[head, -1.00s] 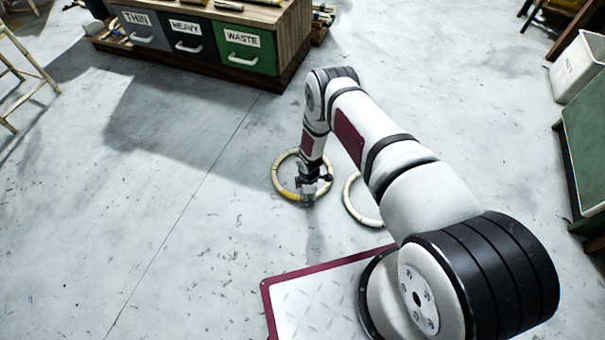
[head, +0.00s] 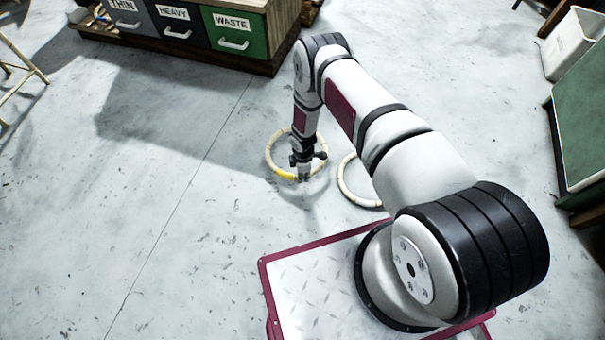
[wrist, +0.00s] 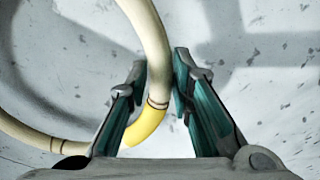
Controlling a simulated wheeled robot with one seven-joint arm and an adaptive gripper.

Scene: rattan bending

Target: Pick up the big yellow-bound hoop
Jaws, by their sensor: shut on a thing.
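The yellow-bound hoop (head: 267,157) is a cream rattan ring with a yellow stretch at its lower left, on or just above the floor in the head view. My gripper (head: 304,178) is at the hoop's near lower-right rim, pointing down. In the wrist view the cream hoop (wrist: 147,35) runs between my gripper's (wrist: 160,68) two teal-padded fingers, its yellow part close behind the fingertips. The fingers are shut on the rim. A dark curved shadow lies inside the ring; I cannot tell how far the hoop is from the floor.
A second cream hoop (head: 342,180) lies just to the right, partly hidden by my arm. A wooden cabinet (head: 285,45) with labelled drawers stands at the back left. A white bin (head: 572,45) and green-topped furniture (head: 582,140) stand at right.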

